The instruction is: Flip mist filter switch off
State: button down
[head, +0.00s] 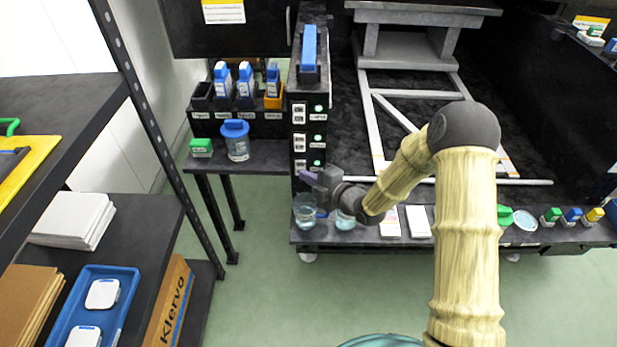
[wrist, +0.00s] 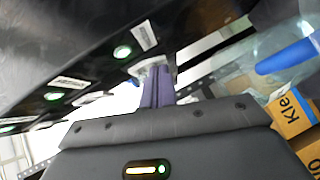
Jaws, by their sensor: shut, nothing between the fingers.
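A black control panel (head: 309,128) stands upright left of centre in the head view, with white switches or plates, labels and round green lights in a column. The label text is too small to read, so I cannot tell which switch is the mist filter's. In the wrist view the panel (wrist: 40,60) crosses the upper left with several green lights. My gripper (head: 308,177) is at the panel's lower part. Its purple fingers (wrist: 160,86) are shut and empty. Their tips overlap a white switch-like part (wrist: 150,65); contact and its position are unclear.
A glass beaker (head: 305,211) stands just below my gripper, with another beaker (head: 345,220) beside it on the bench ledge. A blue-lidded jar (head: 236,140) and ink bottles (head: 245,80) are left of the panel. Green floor (head: 260,270) is open in front.

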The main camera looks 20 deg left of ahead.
jog(key=shift+f+b, duration=0.1)
jog(key=shift+b, duration=0.25)
jog(key=shift+w+b, duration=0.15)
jog(key=shift+b, duration=0.35)
jog(key=s+d, duration=0.9)
jog(key=shift+d, duration=0.15)
